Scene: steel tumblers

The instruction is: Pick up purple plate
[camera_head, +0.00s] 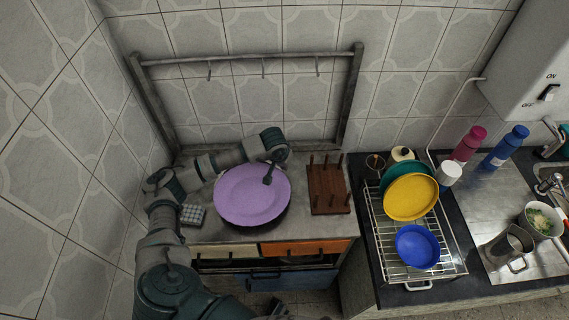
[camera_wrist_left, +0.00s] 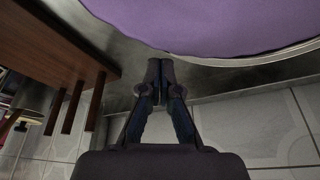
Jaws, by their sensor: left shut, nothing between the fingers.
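The purple plate (camera_head: 243,203) sits face up at the middle of the grey counter, with a dark round edge showing beneath it. My left gripper (camera_head: 268,180) reaches over from the back and overlaps the plate's upper right part in the head view. In the left wrist view, the purple plate (camera_wrist_left: 220,22) fills the top, with a pale curved rim along its edge. My left gripper (camera_wrist_left: 160,68) is shut and empty there, its tips just outside that rim. I cannot tell whether they touch it. My right gripper is not in view.
A brown wooden peg rack (camera_head: 328,190) stands right of the plate and shows at left in the wrist view. A wire rack (camera_head: 380,235) further right holds yellow (camera_head: 410,198), teal and blue dishes. A hook rail (camera_head: 250,57) and tiled wall stand behind.

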